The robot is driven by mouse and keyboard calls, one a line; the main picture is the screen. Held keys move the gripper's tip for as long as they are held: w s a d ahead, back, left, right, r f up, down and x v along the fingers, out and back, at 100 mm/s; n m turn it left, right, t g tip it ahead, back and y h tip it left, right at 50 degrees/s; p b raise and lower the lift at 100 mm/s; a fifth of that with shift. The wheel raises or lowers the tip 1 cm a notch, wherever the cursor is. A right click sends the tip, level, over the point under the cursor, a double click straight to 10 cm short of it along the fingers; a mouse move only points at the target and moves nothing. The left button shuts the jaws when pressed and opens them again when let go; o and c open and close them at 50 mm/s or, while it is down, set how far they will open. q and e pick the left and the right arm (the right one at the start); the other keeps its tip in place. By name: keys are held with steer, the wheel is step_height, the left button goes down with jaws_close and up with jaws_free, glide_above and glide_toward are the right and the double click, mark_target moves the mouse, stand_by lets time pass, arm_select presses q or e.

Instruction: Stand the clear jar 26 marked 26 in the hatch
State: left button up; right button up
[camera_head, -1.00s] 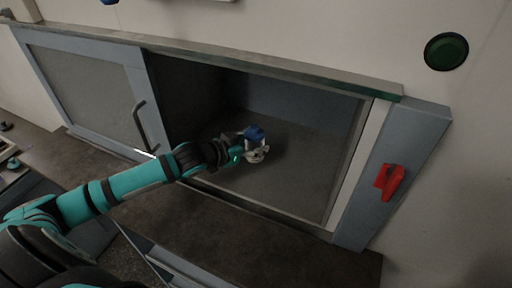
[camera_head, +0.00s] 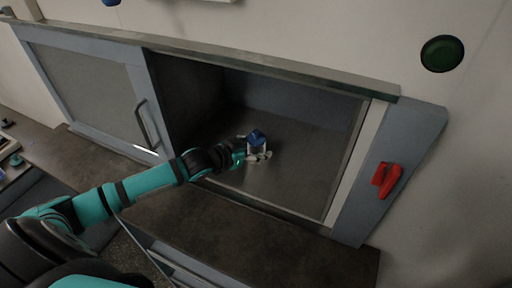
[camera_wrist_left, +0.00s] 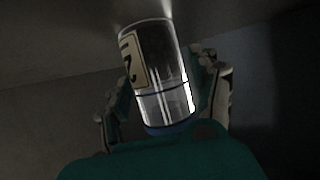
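The clear jar (camera_head: 257,149) with a blue lid stands inside the open hatch (camera_head: 300,170), on its dark floor. In the left wrist view the jar (camera_wrist_left: 165,85) shows its pale label with a dark digit, partly turned away, so the full number cannot be read. My left gripper (camera_head: 253,148) reaches into the hatch from the left. Its fingers are spread on both sides of the jar, and gaps show between them and the jar in the left wrist view (camera_wrist_left: 165,105). My right gripper is not in view.
A sliding door (camera_head: 90,90) with a dark handle covers the left side of the hatch. A red handle (camera_head: 387,180) sits on the right frame and a green button (camera_head: 442,53) on the wall. The hatch floor right of the jar is clear.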

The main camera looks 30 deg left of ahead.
arm_select(q)
steer(key=shift+r, duration=0.2)
steer(key=shift+s+a, duration=0.15)
steer(key=shift+s, duration=0.15)
steer(key=v, duration=1.1)
steer(key=shift+r+b, duration=0.15)
steer(key=shift+b, duration=0.3)
steer(key=shift+s, duration=0.1)
